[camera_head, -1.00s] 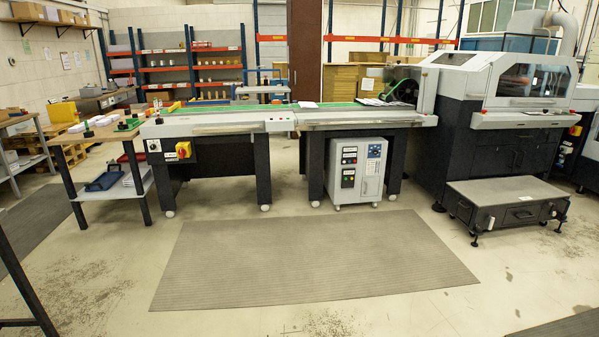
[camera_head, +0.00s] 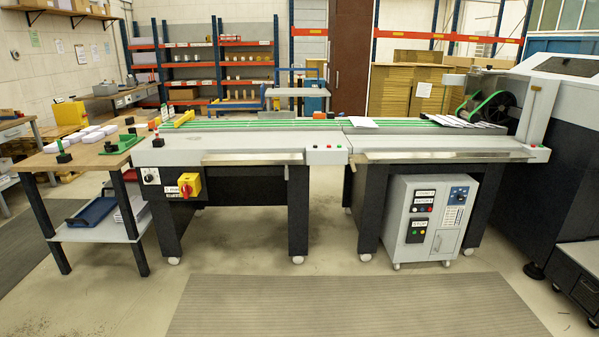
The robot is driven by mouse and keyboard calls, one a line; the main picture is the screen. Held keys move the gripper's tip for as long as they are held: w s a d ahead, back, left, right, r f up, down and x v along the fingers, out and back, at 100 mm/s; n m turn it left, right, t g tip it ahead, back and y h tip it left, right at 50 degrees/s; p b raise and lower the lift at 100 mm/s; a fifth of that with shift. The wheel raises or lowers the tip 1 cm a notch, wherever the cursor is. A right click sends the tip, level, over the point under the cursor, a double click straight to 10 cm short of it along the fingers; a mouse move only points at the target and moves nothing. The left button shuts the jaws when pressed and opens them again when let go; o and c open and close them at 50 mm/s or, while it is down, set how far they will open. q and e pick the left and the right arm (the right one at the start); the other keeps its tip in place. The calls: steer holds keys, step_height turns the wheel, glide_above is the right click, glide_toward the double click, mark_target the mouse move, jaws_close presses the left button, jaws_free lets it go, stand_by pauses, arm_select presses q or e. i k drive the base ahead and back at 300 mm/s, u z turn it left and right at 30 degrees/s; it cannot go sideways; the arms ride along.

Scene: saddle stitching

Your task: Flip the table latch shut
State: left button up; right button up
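A long machine table with green strips along its top stands ahead, in a left section (camera_head: 240,142) and a right section (camera_head: 430,143). The two sections meet near the middle of the view. I cannot make out a table latch with certainty; it is too small or hidden at this distance. A small control strip with buttons (camera_head: 328,147) is on the front edge by the joint. A yellow and red switch (camera_head: 189,186) is on the left section's front. Neither of my grippers is in view.
A wooden side table (camera_head: 75,158) stands at the left, and a grey control cabinet (camera_head: 430,220) under the right section. A dark machine (camera_head: 575,140) blocks the right. The floor mat (camera_head: 350,305) in front is clear.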

mark_target(351, 162)
steer(key=z, duration=0.25)
steer(key=i, duration=1.3)
steer(key=z, duration=0.3)
